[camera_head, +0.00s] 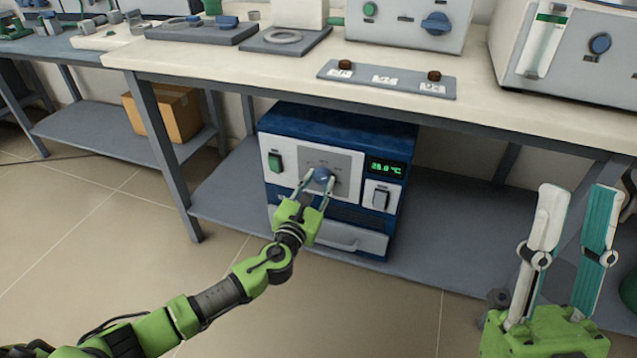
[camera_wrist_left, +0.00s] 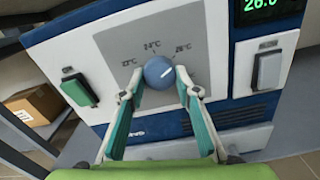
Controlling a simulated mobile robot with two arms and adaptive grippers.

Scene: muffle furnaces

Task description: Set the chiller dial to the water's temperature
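The blue chiller (camera_head: 337,130) stands on the shelf under the bench. Its round blue dial (camera_head: 322,175) is on a grey panel and also shows in the left wrist view (camera_wrist_left: 158,72). The green display (camera_head: 386,168) appears to read 26.0 °C, partly cut off in the wrist view. My left gripper (camera_head: 319,180) has its fingertips on both sides of the dial, seemingly touching it. My right gripper (camera_head: 577,195) is open and empty.
The bench top (camera_head: 240,80) overhangs the chiller. A cardboard box (camera_head: 180,112) sits on the shelf at the left. The floor in front is clear.

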